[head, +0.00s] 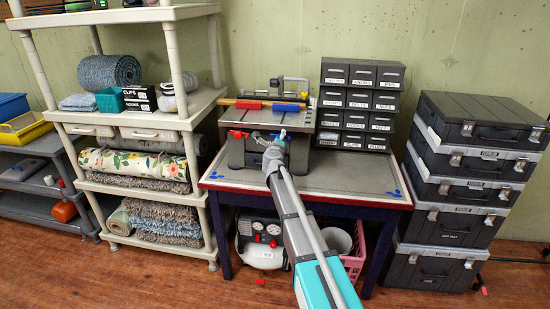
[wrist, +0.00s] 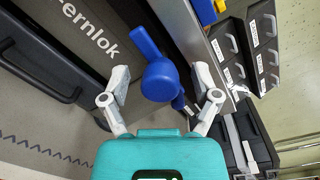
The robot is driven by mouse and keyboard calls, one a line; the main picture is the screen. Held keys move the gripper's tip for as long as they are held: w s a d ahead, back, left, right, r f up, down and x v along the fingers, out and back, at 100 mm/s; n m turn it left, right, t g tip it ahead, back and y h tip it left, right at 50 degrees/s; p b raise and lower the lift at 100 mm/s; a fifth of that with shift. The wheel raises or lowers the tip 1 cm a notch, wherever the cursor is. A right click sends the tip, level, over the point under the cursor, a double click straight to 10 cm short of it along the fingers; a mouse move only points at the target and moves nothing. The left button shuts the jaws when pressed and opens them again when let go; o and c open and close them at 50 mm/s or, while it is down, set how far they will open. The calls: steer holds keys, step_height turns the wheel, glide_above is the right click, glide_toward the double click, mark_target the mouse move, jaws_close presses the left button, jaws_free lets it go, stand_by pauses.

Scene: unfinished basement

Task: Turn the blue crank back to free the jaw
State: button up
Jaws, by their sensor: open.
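The blue crank (wrist: 158,80) is in the wrist view, with a round hub and an arm reaching to the upper left. My gripper (wrist: 162,84) is open, with one finger on each side of the hub; I cannot tell whether either touches it. In the head view my gripper (head: 273,143) is at the front of the grey bench device (head: 236,152) and largely hides the crank. On top of the device, a red block (head: 248,104) and a blue block (head: 286,107) sit along a wooden bar. A red crank (head: 238,134) is at the front left.
The device stands on a grey-topped workbench (head: 340,178). Drawer units (head: 358,105) stand at its back right. A shelf (head: 150,131) with rugs is close on the left, and stacked black cases (head: 455,185) are on the right. The bench's front right is mostly clear.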

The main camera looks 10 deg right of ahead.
steer(key=m, duration=0.3)
steer(key=shift+m, duration=2.2)
steer(key=v, duration=1.4)
steer(key=shift+f, duration=0.15)
